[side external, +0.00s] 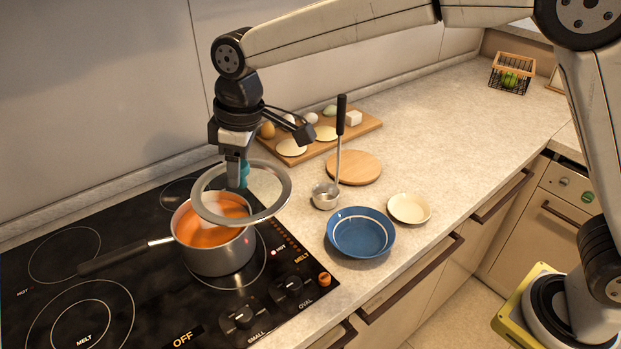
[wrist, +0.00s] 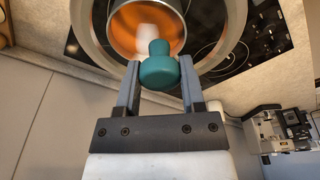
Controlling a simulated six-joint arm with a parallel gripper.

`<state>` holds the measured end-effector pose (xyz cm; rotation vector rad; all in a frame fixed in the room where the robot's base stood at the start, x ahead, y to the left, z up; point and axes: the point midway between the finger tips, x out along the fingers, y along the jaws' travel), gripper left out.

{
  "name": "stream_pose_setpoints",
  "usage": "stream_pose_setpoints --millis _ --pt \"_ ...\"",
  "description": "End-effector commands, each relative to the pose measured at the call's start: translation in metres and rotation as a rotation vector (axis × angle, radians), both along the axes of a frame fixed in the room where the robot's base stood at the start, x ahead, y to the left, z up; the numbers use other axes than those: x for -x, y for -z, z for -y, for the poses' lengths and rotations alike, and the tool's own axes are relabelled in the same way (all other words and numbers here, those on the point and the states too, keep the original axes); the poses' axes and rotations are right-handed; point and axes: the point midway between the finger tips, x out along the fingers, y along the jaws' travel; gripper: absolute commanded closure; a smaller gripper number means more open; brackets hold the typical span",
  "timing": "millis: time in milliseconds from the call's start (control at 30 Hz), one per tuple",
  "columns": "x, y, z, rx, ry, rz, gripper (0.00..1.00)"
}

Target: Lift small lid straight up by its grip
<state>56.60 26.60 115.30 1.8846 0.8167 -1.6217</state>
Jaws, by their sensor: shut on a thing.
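My gripper (side external: 238,172) is shut on the teal grip of the small lid (side external: 281,207), a glass lid with a metal rim. The lid is in the air over the right part of the saucepan (side external: 222,257), which holds orange soup. In the side view the lid looks slightly tilted and apart from the pan's rim. In the wrist view the teal grip (wrist: 159,70) sits between the two fingers of my gripper (wrist: 160,75). Through the glass, the orange soup and a whitish patch show below.
The saucepan's dark handle (side external: 112,259) points left over the black cooktop (side external: 60,285). A ladle (side external: 327,194), a blue bowl (side external: 361,233) and a cream plate (side external: 409,208) stand right of it. A round board (side external: 353,168) and a board with food (side external: 365,124) lie behind.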

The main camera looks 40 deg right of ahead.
Motion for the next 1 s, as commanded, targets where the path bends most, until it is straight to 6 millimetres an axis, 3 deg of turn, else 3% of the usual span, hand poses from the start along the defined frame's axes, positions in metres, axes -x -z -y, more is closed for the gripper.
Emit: stream_pose_setpoints --millis 1000 --pt "-0.060 0.028 -0.028 -0.001 0.000 0.001 1.00"
